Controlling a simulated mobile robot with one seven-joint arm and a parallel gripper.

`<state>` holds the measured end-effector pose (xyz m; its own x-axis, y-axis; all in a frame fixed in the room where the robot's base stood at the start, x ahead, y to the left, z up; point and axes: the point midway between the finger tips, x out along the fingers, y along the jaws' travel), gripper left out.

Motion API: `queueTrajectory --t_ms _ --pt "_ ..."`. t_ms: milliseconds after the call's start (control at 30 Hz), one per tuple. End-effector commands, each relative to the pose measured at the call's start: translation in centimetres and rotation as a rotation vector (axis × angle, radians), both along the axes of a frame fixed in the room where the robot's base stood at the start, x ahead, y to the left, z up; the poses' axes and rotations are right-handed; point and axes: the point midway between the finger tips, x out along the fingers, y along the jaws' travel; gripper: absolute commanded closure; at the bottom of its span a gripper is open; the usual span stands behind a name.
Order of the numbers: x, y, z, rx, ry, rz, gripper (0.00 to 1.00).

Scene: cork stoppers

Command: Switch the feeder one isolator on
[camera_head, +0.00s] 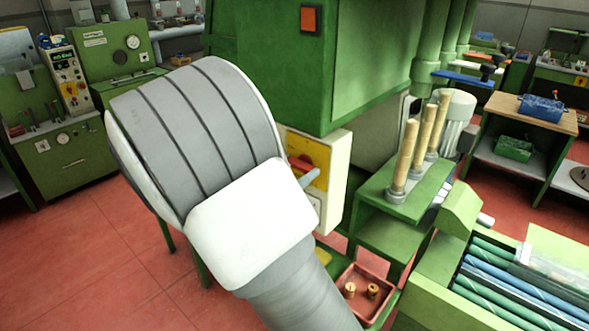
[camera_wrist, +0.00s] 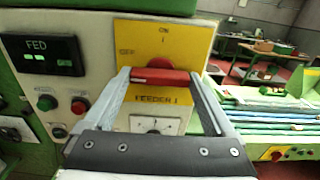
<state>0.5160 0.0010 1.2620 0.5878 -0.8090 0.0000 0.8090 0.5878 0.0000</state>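The feeder one isolator has a yellow plate (camera_wrist: 188,35) marked ON at the top, OFF at the left and FEEDER 1 below. Its red handle (camera_wrist: 160,77) lies level, in line with the OFF mark. My gripper (camera_wrist: 161,75) has its two fingers wide apart, one at each end of the handle. I cannot tell whether they touch it. In the head view the red handle (camera_head: 301,164) and yellow plate (camera_head: 320,158) show beside my arm, with a grey fingertip close to the handle. My arm hides part of the isolator there.
A dial (camera_wrist: 158,123) is below. A green stand with wooden rods (camera_head: 430,136) and a red tray (camera_head: 364,292) are close on the right.

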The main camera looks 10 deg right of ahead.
Motion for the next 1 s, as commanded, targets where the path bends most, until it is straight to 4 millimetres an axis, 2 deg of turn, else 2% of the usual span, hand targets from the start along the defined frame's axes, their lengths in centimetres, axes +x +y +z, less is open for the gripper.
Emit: queueTrajectory --t_ms 33,233,633,1000 --pt "-0.01 0.01 0.00 0.000 0.000 0.000 0.31" --pt "-0.02 0.02 0.00 0.000 0.000 0.000 0.66" --pt "-0.02 0.02 -0.29 0.051 -0.068 0.000 0.66" --pt "-0.01 0.01 -0.61 0.229 -0.315 0.000 0.66"
